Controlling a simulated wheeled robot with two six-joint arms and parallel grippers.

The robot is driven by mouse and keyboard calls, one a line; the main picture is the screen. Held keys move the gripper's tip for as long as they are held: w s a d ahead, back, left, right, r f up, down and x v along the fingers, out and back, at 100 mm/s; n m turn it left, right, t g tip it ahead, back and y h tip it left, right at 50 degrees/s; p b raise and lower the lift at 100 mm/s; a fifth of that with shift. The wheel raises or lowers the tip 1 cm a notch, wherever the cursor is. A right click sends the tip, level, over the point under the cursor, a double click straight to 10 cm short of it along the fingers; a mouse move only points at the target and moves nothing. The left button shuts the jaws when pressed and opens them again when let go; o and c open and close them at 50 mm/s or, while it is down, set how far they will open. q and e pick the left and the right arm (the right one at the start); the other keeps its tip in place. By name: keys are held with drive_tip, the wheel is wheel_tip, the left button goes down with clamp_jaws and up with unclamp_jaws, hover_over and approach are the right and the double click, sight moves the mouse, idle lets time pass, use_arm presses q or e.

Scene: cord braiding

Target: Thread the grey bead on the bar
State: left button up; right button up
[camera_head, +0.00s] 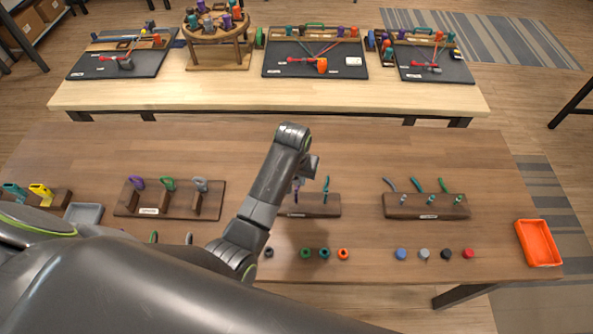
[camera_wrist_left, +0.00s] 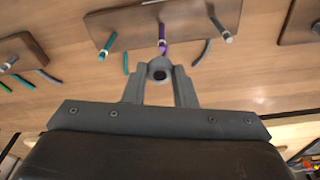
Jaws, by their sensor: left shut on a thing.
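My left gripper (camera_wrist_left: 159,80) is shut on a small grey ring-shaped bead (camera_wrist_left: 158,68), whose dark hole shows in the left wrist view. Just beyond the bead in that view stands a purple bar (camera_wrist_left: 162,34) with a pale tip, on a dark brown wooden stand (camera_wrist_left: 137,24). The bead looks close to the bar's tip; I cannot tell whether they touch, and the bead is not seen around the bar. In the head view my left arm covers part of the stand (camera_head: 318,205), and the held bead cannot be made out. My right gripper is not in view.
The same stand carries a teal bar (camera_head: 326,184) and a grey one (camera_wrist_left: 226,36). Another bar stand (camera_head: 428,212) is to the right. Several loose beads lie in front, including a grey one (camera_head: 424,254). An orange tray (camera_head: 539,243) sits at the right edge.

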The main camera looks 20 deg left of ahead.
sight(296, 189)
use_arm(q)
wheel_tip(296, 189, down, 2)
drive_tip(key=shift+w+a+f, duration=0.1)
drive_tip(key=shift+a, duration=0.05)
drive_tip(key=shift+f+b, duration=0.35)
drive_tip(key=shift+f, duration=0.75)
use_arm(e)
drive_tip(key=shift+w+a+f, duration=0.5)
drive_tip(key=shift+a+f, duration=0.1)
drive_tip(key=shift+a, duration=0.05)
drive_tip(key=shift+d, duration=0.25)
use_arm(q)
drive_tip(key=o, duration=0.4)
drive_tip(key=c, duration=0.5)
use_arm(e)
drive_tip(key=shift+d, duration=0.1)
use_arm(q)
drive_tip(key=shift+o, duration=0.2)
drive_tip(key=shift+f+b, duration=0.45)
drive_tip(key=shift+f, duration=0.05)
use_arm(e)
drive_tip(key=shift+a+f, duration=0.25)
